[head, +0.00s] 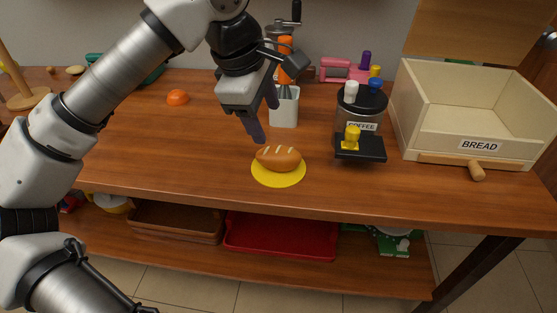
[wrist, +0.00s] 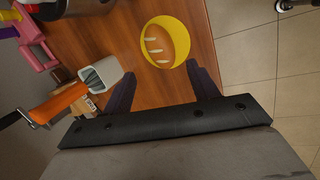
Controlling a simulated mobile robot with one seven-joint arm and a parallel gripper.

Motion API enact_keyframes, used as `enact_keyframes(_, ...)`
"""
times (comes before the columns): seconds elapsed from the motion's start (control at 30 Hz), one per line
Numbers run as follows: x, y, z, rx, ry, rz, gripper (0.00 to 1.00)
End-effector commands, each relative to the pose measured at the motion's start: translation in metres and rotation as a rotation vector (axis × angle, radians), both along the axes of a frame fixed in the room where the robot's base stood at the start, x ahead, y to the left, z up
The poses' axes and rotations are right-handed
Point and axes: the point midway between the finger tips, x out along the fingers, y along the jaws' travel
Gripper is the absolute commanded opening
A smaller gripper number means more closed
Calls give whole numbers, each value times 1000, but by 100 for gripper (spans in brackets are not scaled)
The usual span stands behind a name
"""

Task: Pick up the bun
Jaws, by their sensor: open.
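The bun (head: 279,158) is a brown oval loaf with pale slashes on top. It lies on a round yellow mat (head: 278,178) near the front edge of the table. In the wrist view the bun (wrist: 158,45) and the yellow mat (wrist: 180,30) are ahead of the fingers, towards the top. My gripper (head: 265,120) is above the table, a little behind and above the bun. Its fingers are apart and empty in the wrist view (wrist: 163,82), and they do not touch the bun.
A white utensil holder (head: 284,108) with an orange-handled tool stands behind the bun. A dark coffee stand (head: 360,148) is to the right. A cream BREAD box (head: 425,145) is at far right. An orange item (head: 177,97) lies at left. The wooden table (head: 170,150) is clear left of the bun.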

Motion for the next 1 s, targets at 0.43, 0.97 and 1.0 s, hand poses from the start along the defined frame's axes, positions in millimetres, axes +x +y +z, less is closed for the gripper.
enact_keyframes(0.43, 15, -16, -63, -6, 1, -3, 59)
enact_keyframes(0.97, 30, -20, -113, -7, -1, -3, 59)
enact_keyframes(1.0, 31, -20, -113, -7, -1, -3, 59)
